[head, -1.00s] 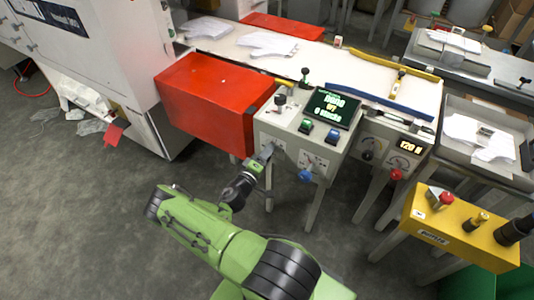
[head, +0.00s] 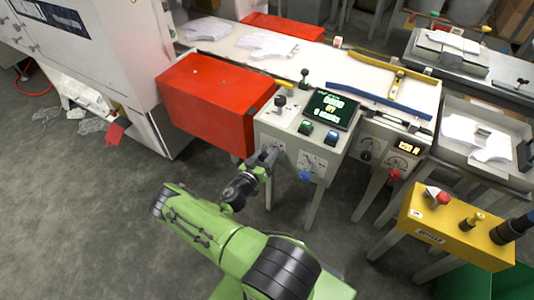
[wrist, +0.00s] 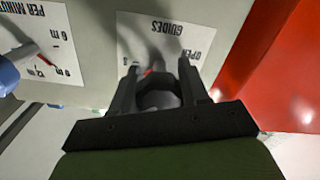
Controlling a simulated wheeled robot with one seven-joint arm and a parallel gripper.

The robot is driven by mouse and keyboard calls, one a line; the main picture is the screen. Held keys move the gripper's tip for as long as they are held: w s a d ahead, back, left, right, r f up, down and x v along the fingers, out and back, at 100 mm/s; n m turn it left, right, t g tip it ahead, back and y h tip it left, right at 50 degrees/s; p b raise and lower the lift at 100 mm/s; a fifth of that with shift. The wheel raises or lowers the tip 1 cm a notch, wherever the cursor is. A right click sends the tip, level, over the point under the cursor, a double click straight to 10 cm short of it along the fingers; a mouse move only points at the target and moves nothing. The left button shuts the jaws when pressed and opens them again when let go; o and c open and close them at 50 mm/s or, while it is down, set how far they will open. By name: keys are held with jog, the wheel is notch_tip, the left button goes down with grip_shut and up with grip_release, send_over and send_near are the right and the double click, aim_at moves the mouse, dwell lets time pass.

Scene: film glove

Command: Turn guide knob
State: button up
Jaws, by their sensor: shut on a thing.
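The guide knob (wrist: 160,97) is dark and sits on a white dial plate (wrist: 165,35) marked GUIDES and OPEN, in the wrist view. A small red mark shows just beyond it. My gripper (wrist: 158,72) has one finger on each side of the knob and is shut on it. In the head view my gripper (head: 266,157) is against the left part of the front of the grey control box (head: 284,138), and it hides the knob there.
A blue knob (head: 304,176) with its own dial is close to the right. It also shows in the wrist view (wrist: 7,73). The red cover (head: 212,100) stands close on the left. A screen (head: 327,108) and buttons are on top of the box. Grey floor is clear in front.

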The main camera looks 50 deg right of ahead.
jog(key=m+p, duration=0.1)
jog(key=m, duration=0.2)
jog(key=shift+f+m, duration=0.1)
jog(key=shift+m, duration=0.3)
jog(key=shift+m+p, duration=0.45)
jog(key=shift+m, duration=1.25)
jog(key=shift+f, duration=0.1)
jog(key=o, duration=1.1)
jog(key=shift+c, duration=0.2)
jog(key=s+a+p, duration=0.1)
jog(key=a+p, duration=0.2)
jog(key=a, duration=1.2)
jog(key=shift+s+a, duration=0.2)
jog(key=shift+a, duration=0.2)
